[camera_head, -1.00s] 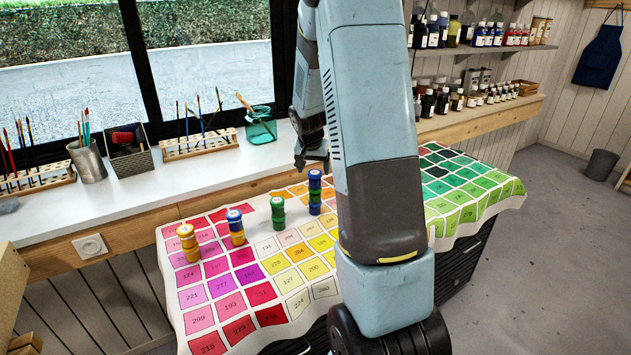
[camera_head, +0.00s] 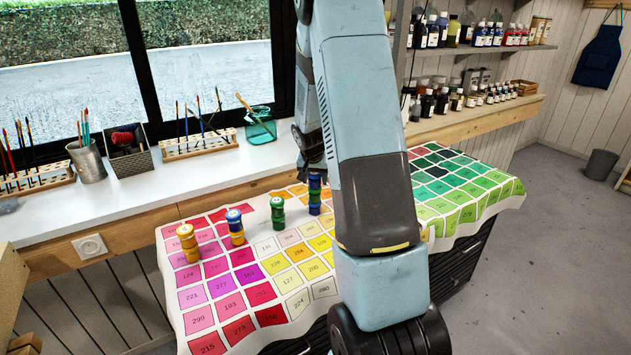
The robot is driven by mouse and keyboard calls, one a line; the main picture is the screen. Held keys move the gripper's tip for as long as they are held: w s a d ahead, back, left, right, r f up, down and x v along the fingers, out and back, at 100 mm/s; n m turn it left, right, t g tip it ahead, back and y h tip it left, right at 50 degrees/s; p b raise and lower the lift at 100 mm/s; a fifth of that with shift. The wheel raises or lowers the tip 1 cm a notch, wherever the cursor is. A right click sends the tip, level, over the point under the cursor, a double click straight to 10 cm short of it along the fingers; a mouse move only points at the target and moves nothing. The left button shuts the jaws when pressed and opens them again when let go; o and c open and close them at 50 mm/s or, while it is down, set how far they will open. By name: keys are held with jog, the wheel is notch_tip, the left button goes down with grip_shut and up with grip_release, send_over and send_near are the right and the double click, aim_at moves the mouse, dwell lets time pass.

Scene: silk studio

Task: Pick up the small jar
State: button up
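Several short stacks of small jars stand on the colour chart cloth (camera_head: 203,318): a yellow one (camera_head: 188,243), a blue and yellow one (camera_head: 236,228), a green one (camera_head: 278,214) and a blue one with some green (camera_head: 314,198). Which jar is the small jar I cannot tell. My gripper (camera_head: 313,172) points down at the top of the blue stack, at or just above it. My fingers are dark and small here, so whether they are open or shut, or touch the top jar, is unclear. My arm hides the middle of the cloth.
A white windowsill counter (camera_head: 215,172) runs behind the cloth. It holds brush racks (camera_head: 198,143), a metal cup (camera_head: 87,160), a dark box (camera_head: 129,152) and a green glass jar (camera_head: 261,126). Paint bottles fill the shelves at the back right. The cloth's front left is free of jars.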

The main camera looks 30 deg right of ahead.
jog(key=c, duration=0.7)
jog(key=shift+r, duration=0.1)
